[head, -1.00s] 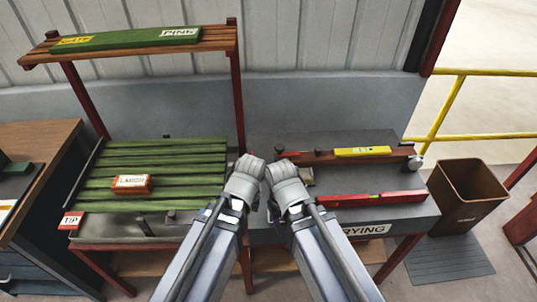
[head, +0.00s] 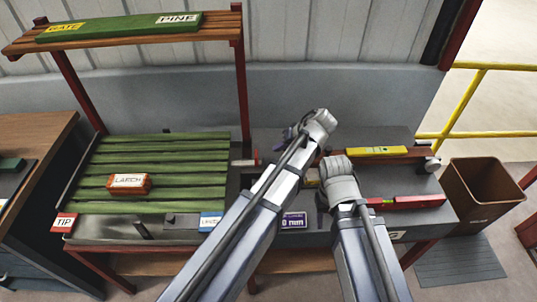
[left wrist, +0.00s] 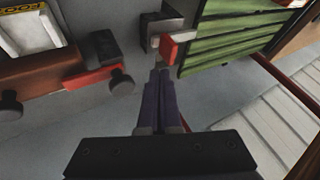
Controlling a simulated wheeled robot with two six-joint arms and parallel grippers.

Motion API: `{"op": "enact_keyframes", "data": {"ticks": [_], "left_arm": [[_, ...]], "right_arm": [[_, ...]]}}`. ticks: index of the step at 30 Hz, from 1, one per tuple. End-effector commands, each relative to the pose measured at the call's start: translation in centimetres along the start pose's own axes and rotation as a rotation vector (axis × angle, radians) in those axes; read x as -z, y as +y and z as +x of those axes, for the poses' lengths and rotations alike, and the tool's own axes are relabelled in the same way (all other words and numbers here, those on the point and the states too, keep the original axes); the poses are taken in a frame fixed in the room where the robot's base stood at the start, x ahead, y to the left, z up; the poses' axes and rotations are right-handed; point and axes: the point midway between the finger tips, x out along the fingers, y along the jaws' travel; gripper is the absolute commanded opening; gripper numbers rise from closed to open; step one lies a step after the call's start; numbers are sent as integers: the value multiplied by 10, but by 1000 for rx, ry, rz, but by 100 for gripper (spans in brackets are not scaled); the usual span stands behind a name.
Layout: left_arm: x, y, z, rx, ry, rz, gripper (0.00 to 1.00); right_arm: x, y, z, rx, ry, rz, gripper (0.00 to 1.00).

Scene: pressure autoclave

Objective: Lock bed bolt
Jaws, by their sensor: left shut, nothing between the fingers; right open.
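The green slatted bed (head: 150,172) fills the left of the bench, and its edge shows in the left wrist view (left wrist: 225,38). A red block beside a grey metal bracket (left wrist: 172,46) sits at the bed's edge. A small red-ended piece there (head: 246,163) shows in the head view; I cannot tell for sure which part is the bolt. My left gripper (head: 285,134) is shut and empty; its fingertips (left wrist: 159,72) appear just short of the bracket, contact unclear. My right gripper (head: 325,180) is open beside the left arm, its fingers mostly hidden.
A blue label (head: 210,220), partly hidden by my left arm, and a small purple display reading 0 mm (head: 294,220) are on the front edge. An overhead shelf (head: 120,35) stands behind.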

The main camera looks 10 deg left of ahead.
Motion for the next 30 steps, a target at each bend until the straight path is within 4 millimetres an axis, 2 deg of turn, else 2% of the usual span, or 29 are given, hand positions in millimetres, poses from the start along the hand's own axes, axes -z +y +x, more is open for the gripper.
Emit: {"op": "enact_keyframes", "data": {"ticks": [5,18,24,30], "left_arm": [[-2,2,16,0,-1,-1,0],[-2,2,82,0,-1,-1,0],[-1,1,97,0,-1,2,0],[0,0,100,-1,-1,2,0]], "right_arm": [[1,-1,14,0,0,0,50],[4,-6,67,0,0,0,50],[5,-7,78,0,0,0,50],[5,-8,80,0,0,0,50]]}}
